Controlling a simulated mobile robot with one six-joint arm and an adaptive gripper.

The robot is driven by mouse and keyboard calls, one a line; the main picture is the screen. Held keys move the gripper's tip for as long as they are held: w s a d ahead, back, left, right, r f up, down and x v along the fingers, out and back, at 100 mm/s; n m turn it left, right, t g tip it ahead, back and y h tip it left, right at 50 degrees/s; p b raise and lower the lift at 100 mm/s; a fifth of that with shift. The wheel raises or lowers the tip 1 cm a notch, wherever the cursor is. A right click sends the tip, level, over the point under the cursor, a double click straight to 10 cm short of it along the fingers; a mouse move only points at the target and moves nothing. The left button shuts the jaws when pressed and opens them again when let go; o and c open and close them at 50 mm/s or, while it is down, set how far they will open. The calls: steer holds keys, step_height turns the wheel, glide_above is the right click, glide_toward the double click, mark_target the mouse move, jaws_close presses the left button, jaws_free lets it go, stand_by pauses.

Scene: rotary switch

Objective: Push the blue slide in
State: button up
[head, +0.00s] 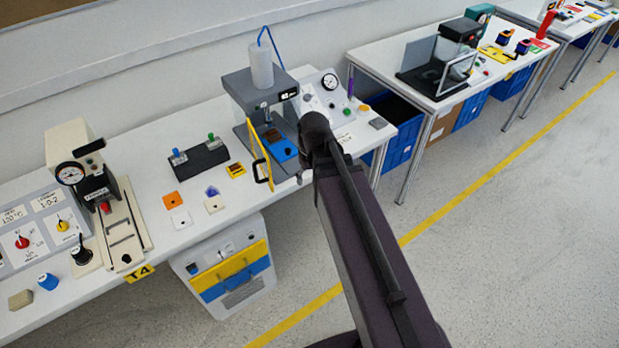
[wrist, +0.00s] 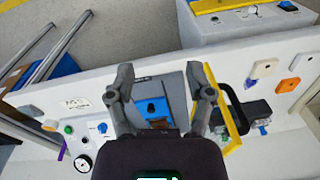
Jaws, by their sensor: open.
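The blue slide (head: 281,147) sits at the front of the grey press (head: 246,90) in the head view, sticking out towards the table's front edge. In the wrist view the blue slide (wrist: 153,106) shows between and below my fingertips. My gripper (wrist: 163,76) is open and empty, with its two fingers spread to either side of the slide in the picture. I cannot tell how far it is above the slide. In the head view my dark arm covers most of the gripper.
A yellow-framed guard (head: 258,155) with a black handle stands beside the slide, on its left. A panel with a gauge (head: 329,82) and knobs stands on its right. A black block with two levers (head: 200,160) and small coloured tiles lie to the left.

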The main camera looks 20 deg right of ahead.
steer(key=shift+s, duration=0.3)
steer(key=shift+w+f+m, duration=0.1)
steer(key=shift+m, duration=0.2)
steer(key=c, duration=0.9)
steer(key=shift+w+f+m, duration=0.1)
steer(key=shift+w+m, duration=0.05)
steer(key=shift+m, duration=0.15)
jaws_close()
steer(key=w+d+f+m+t+y+b, duration=0.2)
steer(key=w+m+b, duration=0.3)
steer(key=m, duration=1)
steer(key=w+d+f+m+t+y+b, duration=0.2)
steer(key=w+d+m+t+b, duration=0.3)
steer(key=m, duration=1)
steer(key=w, duration=0.3)
steer(key=shift+f, duration=0.3)
